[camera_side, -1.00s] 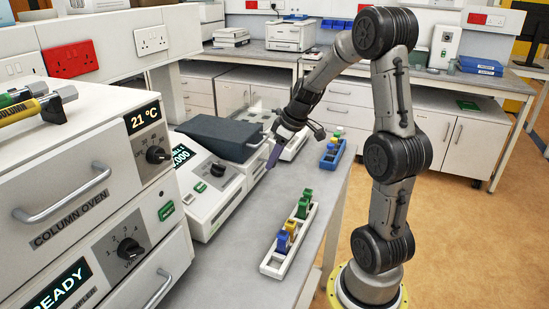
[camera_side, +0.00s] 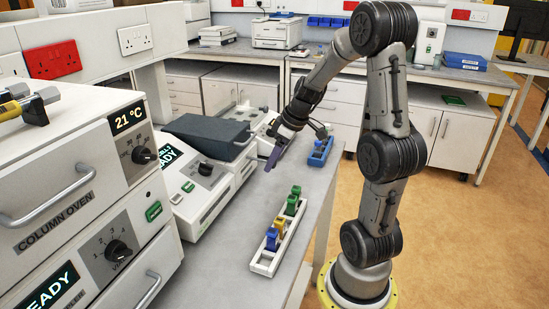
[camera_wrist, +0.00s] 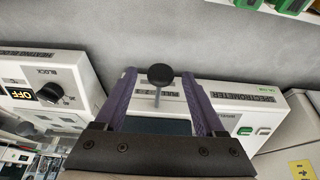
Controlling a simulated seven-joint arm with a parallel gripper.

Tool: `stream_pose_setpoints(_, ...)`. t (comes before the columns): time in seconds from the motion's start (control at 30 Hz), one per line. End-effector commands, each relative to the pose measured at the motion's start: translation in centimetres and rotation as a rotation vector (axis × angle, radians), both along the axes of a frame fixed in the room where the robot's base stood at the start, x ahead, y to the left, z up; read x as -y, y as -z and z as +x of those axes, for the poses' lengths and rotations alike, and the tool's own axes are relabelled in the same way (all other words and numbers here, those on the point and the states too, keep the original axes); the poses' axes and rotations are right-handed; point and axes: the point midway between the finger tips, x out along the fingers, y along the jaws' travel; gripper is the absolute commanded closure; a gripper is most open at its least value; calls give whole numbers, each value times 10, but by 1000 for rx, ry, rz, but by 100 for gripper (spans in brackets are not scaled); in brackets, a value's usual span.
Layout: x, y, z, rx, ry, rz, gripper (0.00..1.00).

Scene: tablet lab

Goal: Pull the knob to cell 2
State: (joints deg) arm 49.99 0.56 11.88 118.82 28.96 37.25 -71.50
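A round black knob (camera_wrist: 161,75) on a thin rod stands out from the spectrometer (camera_wrist: 258,96) in the wrist view. My gripper (camera_wrist: 159,72) has its two purple fingers apart, one on each side of the knob and rod. Gaps show between the knob and both fingers, so it is not gripped. In the side view my gripper (camera_side: 275,156) hangs low over the bench, just right of the spectrometer's dark lid (camera_side: 208,131). The knob is not clear in that view. The spectrometer's display (camera_side: 170,156) is partly cut off by the oven, so its cell reading is uncertain.
A heating block (camera_wrist: 45,75) with its display OFF stands beside the spectrometer. A white rack (camera_side: 265,262) and a blue rack (camera_side: 319,155) with coloured pieces stand along the bench's right side. The column oven (camera_side: 75,175) fills the left. Bare bench (camera_side: 245,215) lies between.

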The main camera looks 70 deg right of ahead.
Motion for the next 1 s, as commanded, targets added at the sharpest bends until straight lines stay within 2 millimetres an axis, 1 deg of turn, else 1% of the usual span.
stream_pose_setpoints(0.2,0,-1,-1,-1,0,1,28)
stream_pose_setpoints(0.33,0,-11,-4,2,0,-1,28)
stream_pose_setpoints(0.47,1,-32,-13,3,2,-4,28)
stream_pose_setpoints(0.7,0,-82,-34,2,2,-5,28)
stream_pose_setpoints(0.8,1,-99,-41,2,3,-2,28)
stream_pose_setpoints(0.9,1,-112,-47,1,2,-3,28)
stream_pose_setpoints(1.0,0,-121,-51,0,1,-1,28)
